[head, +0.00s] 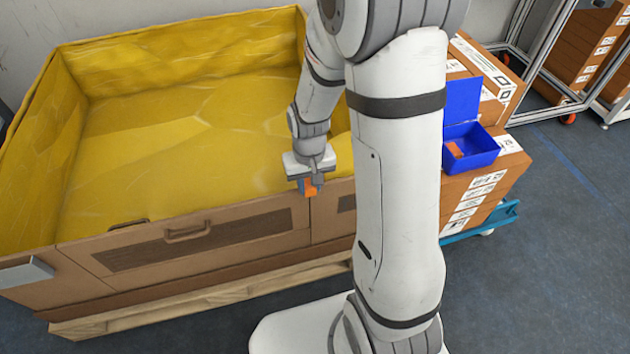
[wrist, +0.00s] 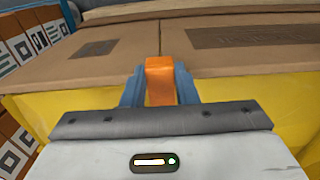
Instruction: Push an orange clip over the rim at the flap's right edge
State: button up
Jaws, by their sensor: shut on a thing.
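The orange clip (head: 309,188) is held between the fingertips of my gripper (head: 308,184), which points down at the front rim of the large cardboard box. In the wrist view the clip (wrist: 160,80) stands between the two blue-grey fingers, and my gripper (wrist: 159,86) is shut on it. The flap (head: 200,238) is the front panel with a handle; its right edge is a seam beside the clip. In the wrist view the seam (wrist: 156,38) runs just beyond the clip, with the flap (wrist: 240,45) on the right. I cannot tell how far the clip sits over the rim.
A yellow liner (head: 180,110) fills the box, which stands on a wooden pallet (head: 190,312). A blue bin (head: 477,150) with orange contents sits on cartons (head: 480,190) at the right. A grey metal piece (head: 26,272) is on the box's left front corner.

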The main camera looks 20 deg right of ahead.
aim_at(310, 187)
jog(key=shift+s+f, duration=0.3)
jog(key=shift+f, duration=0.3)
jog(key=o, duration=0.7)
jog(key=shift+o, duration=1.6)
jog(key=r+p, duration=0.1)
jog(key=r, duration=0.3)
jog(key=r+p, duration=0.1)
jog(key=r, duration=0.4)
jog(key=shift+w+p, duration=0.2)
jog(key=shift+p, duration=0.2)
jog(key=s+r+p, duration=0.4)
jog(key=r+p, duration=0.3)
jog(key=r, duration=0.5)
jog(key=s+d+r+t+p, duration=0.1)
jog(key=s+r+p, duration=0.3)
jog(key=r+p, duration=0.4)
jog(key=s+r+t+p, duration=0.1)
jog(key=s+r+p, duration=0.3)
jog(key=r, duration=1.1)
jog(key=p, duration=0.3)
jog(key=shift+s+d+r+p, duration=0.2)
jog(key=shift+s+r+p, duration=0.1)
jog(key=shift+r, duration=0.05)
